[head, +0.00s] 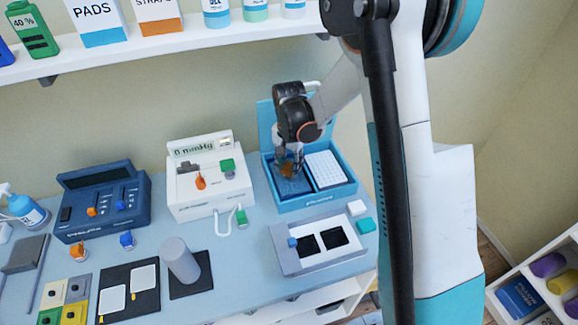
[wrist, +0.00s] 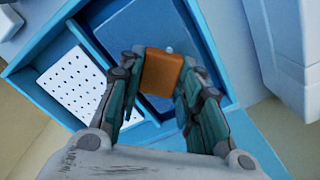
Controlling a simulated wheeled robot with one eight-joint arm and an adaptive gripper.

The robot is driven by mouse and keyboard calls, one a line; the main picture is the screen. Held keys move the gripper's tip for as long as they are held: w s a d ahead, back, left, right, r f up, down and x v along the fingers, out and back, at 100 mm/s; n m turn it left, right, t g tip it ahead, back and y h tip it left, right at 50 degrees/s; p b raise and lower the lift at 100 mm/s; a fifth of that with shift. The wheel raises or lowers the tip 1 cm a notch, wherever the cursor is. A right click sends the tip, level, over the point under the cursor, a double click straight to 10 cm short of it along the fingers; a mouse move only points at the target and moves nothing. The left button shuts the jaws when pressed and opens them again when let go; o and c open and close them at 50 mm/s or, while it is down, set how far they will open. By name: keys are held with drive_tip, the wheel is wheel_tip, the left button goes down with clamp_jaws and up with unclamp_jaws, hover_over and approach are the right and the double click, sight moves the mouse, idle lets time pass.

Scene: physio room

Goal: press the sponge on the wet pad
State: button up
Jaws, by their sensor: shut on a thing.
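The orange-brown sponge (wrist: 162,72) is between the two fingers of my gripper (wrist: 155,82), which is shut on it. In the head view my gripper (head: 288,165) points down into the blue tray box (head: 318,201), and the sponge (head: 287,170) shows only in part behind the fingers. Under the sponge is the dark blue pad (wrist: 140,40) in the left compartment; in the head view this pad (head: 294,187) is partly hidden by my gripper. I cannot tell for certain whether sponge and pad touch.
A white perforated plate (head: 325,169) fills the box's other compartment. A white device with a display (head: 208,185) stands to the left. A grey tray with black pads (head: 289,255) lies in front of the box. A shelf with bottles and boxes (head: 150,43) runs above.

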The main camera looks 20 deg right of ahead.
sight(289, 167)
drive_tip(key=shift+r+p, duration=1.05)
drive_tip(key=shift+r, duration=1.15)
